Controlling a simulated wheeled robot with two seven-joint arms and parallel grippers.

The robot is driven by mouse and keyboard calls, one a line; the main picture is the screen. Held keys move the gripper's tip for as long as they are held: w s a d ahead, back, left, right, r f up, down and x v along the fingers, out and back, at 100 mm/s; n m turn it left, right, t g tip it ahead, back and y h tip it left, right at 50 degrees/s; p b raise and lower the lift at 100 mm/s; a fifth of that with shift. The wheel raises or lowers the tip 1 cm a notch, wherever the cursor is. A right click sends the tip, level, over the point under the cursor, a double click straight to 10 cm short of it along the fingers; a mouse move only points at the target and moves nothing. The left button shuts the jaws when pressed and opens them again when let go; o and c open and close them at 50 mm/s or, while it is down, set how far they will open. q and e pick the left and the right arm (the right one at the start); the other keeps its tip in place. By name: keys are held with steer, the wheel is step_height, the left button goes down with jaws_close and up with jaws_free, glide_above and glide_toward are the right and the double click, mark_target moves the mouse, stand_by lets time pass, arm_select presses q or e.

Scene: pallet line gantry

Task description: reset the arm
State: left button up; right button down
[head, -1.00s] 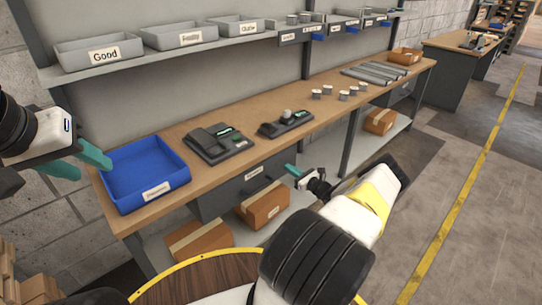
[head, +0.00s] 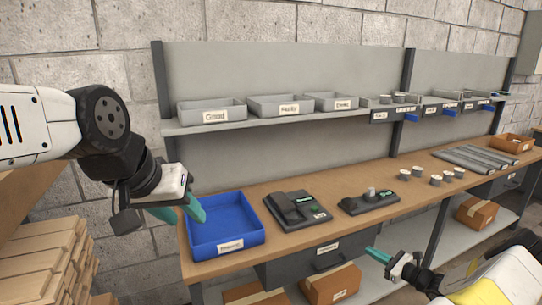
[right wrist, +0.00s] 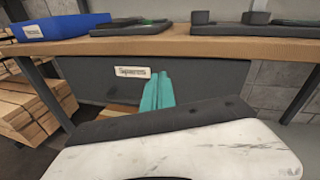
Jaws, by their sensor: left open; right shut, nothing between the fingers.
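My left gripper (head: 186,213) is at the left end of the workbench, beside the left edge of the blue tray (head: 228,246). Its teal fingers are apart with nothing between them. My right gripper (head: 373,253) is low at the right, in front of the bench's front edge. Its teal fingers (right wrist: 158,92) are together and empty in the right wrist view, in front of the grey drawer (right wrist: 95,82) under the bench top. Part of my right arm is cut off at the lower right of the head view.
The wooden bench top (head: 290,243) holds two dark devices (head: 297,208) (head: 368,201), several small cylinders and grey bars (head: 470,160). Labelled grey trays (head: 211,112) line the shelf above. Cardboard boxes (head: 331,284) sit on the lower shelf. Stacked planks (head: 42,262) stand at the left.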

steer(key=s+a+r+n+g+h, duration=0.15)
steer(key=a+r+n+g, duration=0.25)
steer(key=a+r+n, duration=0.4)
steer(key=s+a+r+n+g, duration=0.35)
steer(key=a+r, duration=0.35)
steer(key=r, duration=0.3)
steer(key=s+a+r+n+g, duration=0.2)
steer(key=a+r+n+g, duration=0.25)
steer(key=a+r, duration=0.35)
steer(key=s+a+r+n+t+h, duration=0.2)
steer(key=s+r+n, duration=0.3)
steer(key=s, duration=0.6)
steer(key=s+a+r+n+t+h, duration=0.2)
steer(key=s+r+n+h, duration=0.2)
steer(key=s+r, duration=0.5)
steer(key=s+n, duration=0.2)
steer(key=s, duration=0.1)
steer(key=shift+r+n, duration=0.3)
steer(key=shift+r, duration=0.1)
